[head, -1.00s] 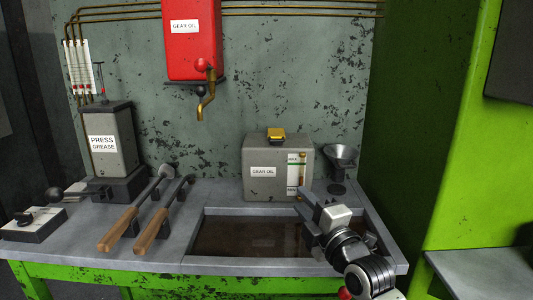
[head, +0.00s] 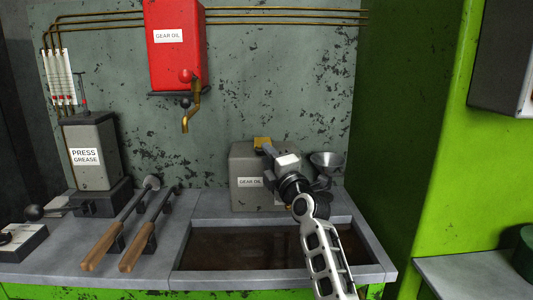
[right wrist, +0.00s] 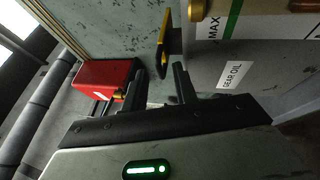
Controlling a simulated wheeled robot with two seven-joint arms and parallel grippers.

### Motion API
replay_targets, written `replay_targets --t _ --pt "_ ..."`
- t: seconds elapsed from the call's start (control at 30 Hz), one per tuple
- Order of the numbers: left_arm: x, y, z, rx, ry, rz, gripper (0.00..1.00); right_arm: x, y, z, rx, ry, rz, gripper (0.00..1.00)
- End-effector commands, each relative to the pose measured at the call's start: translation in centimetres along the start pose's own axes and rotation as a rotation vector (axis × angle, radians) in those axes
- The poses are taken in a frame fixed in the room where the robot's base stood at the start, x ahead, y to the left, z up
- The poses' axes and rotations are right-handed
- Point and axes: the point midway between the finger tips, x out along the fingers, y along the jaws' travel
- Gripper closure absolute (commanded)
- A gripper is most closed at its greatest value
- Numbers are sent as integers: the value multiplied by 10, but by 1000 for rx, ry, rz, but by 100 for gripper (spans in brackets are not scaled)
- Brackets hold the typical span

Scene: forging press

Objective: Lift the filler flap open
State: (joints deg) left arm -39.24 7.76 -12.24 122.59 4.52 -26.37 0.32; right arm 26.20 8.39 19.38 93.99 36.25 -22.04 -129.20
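The grey gear oil tank (head: 243,163) stands at the back of the bench. Its yellow filler flap (head: 261,142) is on top. In the right wrist view the flap (right wrist: 171,42) appears nearly edge-on, just ahead of the fingertips. My right gripper (head: 269,151) is at the tank's top, close to the flap. In the right wrist view its two dark fingers (right wrist: 172,70) stand a little apart with nothing seen between them. I cannot tell whether a finger touches the flap. My right arm hides part of the tank's front. My left gripper is not in view.
A red gear oil dispenser (head: 175,50) with a brass spout (head: 190,110) hangs to the left above. A metal funnel (head: 327,163) stands right of the tank. A recessed tray (head: 215,268) lies in front. Two wooden-handled levers (head: 103,247) are at left.

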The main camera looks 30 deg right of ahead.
Motion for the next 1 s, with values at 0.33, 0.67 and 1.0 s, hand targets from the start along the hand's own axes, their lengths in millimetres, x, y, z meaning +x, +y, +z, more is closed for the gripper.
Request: replay_targets --t 0.33,0.67,1.0 --pt "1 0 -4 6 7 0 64 16 0 0 1 -1 0 71" --pt "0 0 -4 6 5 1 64 15 0 0 1 -1 0 100" --pt "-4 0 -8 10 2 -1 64 32 6 -17 20 24 -33 100"
